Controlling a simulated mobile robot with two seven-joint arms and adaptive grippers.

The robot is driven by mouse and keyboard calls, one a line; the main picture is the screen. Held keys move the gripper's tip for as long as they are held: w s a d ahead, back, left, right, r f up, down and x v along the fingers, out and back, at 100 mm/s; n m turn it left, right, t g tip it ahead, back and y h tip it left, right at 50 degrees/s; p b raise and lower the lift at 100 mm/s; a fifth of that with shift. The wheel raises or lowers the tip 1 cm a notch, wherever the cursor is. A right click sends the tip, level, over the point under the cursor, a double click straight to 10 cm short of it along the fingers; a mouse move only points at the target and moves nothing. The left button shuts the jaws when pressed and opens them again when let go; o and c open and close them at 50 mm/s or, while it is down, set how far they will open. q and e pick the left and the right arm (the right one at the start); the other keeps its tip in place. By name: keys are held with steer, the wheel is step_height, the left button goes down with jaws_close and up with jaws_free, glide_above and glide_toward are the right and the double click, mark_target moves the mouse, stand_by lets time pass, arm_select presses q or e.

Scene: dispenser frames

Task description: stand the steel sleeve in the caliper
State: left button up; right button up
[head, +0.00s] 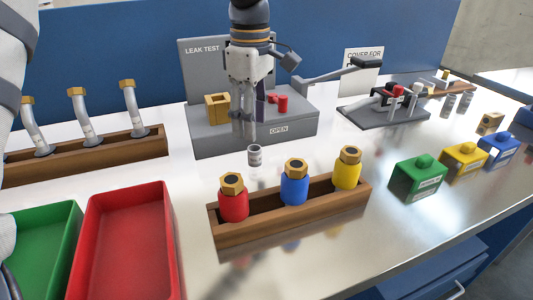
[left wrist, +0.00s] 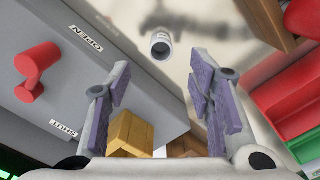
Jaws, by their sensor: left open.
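A small grey steel sleeve (head: 255,155) with a pale label band stands upright on the shiny table, in front of the leak test block. It also shows in the left wrist view (left wrist: 161,46), its dark open end visible. My left gripper (head: 243,138) points down, slightly left of and behind the sleeve in the head view. Its purple-padded fingers are open and empty in the left wrist view (left wrist: 160,80), with the sleeve beyond the tips. A grey base plate with a dark fixture (head: 385,108) at the right may be the caliper; I cannot tell clearly. My right gripper is not in view.
The leak test block (head: 190,140) with a brass piece (head: 217,108) and red handle (head: 282,103) stands behind. A wooden rack (head: 290,225) with red, blue and yellow bottles is in front. A red bin (head: 125,240) is left. Coloured blocks (head: 417,177) stand right.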

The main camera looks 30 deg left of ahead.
mark_target(254, 148)
arm_select(q)
step_height(254, 148, down, 8)
steer(key=shift+r, duration=0.25)
steer(key=shift+d+r, duration=0.1)
jaws_close()
